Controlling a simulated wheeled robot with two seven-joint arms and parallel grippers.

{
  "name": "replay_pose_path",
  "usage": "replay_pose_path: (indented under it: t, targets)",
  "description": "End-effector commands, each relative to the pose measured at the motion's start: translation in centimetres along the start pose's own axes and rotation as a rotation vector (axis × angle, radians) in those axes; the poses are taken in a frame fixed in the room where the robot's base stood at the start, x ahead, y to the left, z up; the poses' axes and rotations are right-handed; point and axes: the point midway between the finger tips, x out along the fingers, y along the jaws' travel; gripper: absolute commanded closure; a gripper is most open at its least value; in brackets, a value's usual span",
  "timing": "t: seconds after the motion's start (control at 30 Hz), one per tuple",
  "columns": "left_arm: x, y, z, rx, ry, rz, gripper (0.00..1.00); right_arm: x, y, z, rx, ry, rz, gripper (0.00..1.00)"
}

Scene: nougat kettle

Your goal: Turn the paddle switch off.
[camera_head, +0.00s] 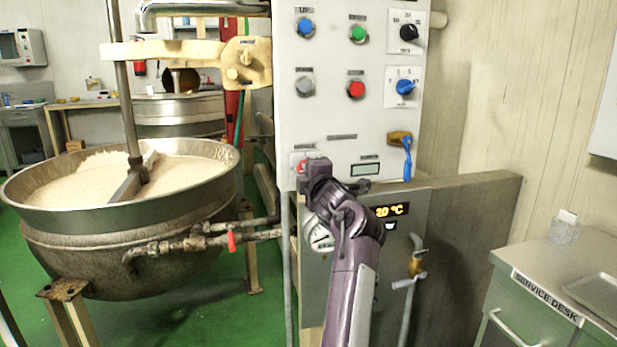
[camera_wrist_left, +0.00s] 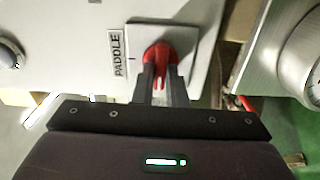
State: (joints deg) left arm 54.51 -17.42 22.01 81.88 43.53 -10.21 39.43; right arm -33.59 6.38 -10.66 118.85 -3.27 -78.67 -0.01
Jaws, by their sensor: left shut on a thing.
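The paddle switch is a red knob on a white square plate, labelled PADDLE in the left wrist view (camera_wrist_left: 159,54). In the head view a bit of the red knob (camera_head: 302,167) shows at the lower left of the white control panel (camera_head: 343,130), mostly hidden by my gripper. My left gripper (camera_wrist_left: 163,85) is at the knob, with its two fingers shut on it from either side. It also shows in the head view (camera_head: 313,172). My right gripper is not in view.
A blue-handled valve (camera_head: 407,155) sticks out at the panel's right edge. Several buttons and knobs are above. A big kettle (camera_head: 125,225) of pale mix stands left. A steel service desk (camera_head: 560,290) is at right.

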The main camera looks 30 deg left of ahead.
Motion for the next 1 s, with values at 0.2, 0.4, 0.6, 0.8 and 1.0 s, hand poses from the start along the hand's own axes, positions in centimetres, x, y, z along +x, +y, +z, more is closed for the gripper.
replay_pose_path:
  t: [0.2, 0.4, 0.6, 0.8, 1.0]
  targets:
    - [0.02, -0.24, -0.04, -0.039, 0.001, -0.004, 1.0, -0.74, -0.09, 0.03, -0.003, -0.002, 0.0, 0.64]
    - [0.03, -0.24, -0.06, -0.045, 0.002, -0.005, 1.0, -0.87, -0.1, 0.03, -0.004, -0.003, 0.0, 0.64]
    - [0.02, -0.25, -0.06, -0.045, 0.002, -0.005, 1.0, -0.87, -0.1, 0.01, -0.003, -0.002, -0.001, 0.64]
    - [0.02, -0.18, -0.03, -0.044, 0.001, -0.003, 0.66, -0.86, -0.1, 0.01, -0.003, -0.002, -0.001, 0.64]
    - [0.01, -0.1, -0.02, -0.043, 0.0, -0.002, 0.66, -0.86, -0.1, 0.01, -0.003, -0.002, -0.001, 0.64]
